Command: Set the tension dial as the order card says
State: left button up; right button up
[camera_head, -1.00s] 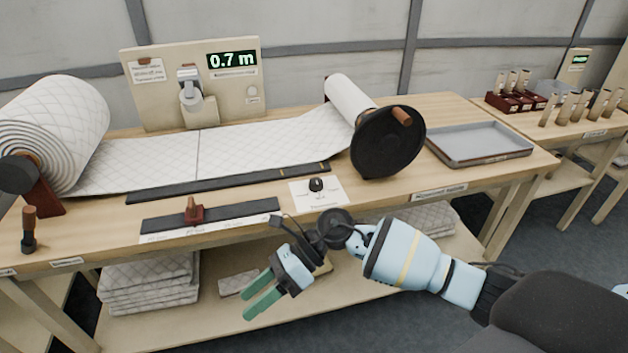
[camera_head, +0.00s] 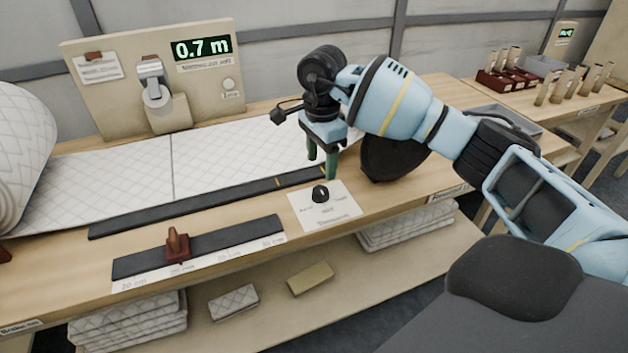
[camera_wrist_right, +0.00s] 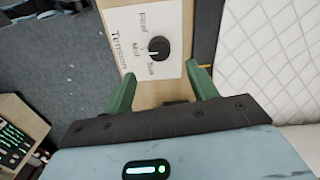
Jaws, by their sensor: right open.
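The tension dial (camera_head: 320,193) is a small black knob on a white label plate (camera_head: 338,212) at the table's front edge. In the right wrist view the dial (camera_wrist_right: 159,47) stands ahead of the fingertips, with words beside it that seem to read Firm, Mid and Soft. I cannot tell for sure which word it points to. My right gripper (camera_head: 322,168) is open and empty, pointing down just above and behind the dial; its green fingers also show in the wrist view (camera_wrist_right: 160,74), apart from the dial. A card (camera_head: 97,67) is on the upright panel, its text too small to read. My left gripper is out of view.
White quilted wadding (camera_head: 215,150) lies across the table behind a dark strip (camera_head: 205,203). A black rail with a red-brown slider (camera_head: 177,243) is left of the dial. A black crank disc (camera_head: 390,160) stands close to the right. The panel display (camera_head: 202,48) reads 0.7 m.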

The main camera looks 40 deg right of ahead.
aim_at(320, 190)
jog(key=shift+s+f, duration=0.1)
jog(key=shift+f, duration=0.5)
notch_tip(320, 190, down, 7)
jog(key=shift+r, duration=0.1)
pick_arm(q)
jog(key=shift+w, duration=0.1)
pick_arm(e)
jog(key=c, duration=1)
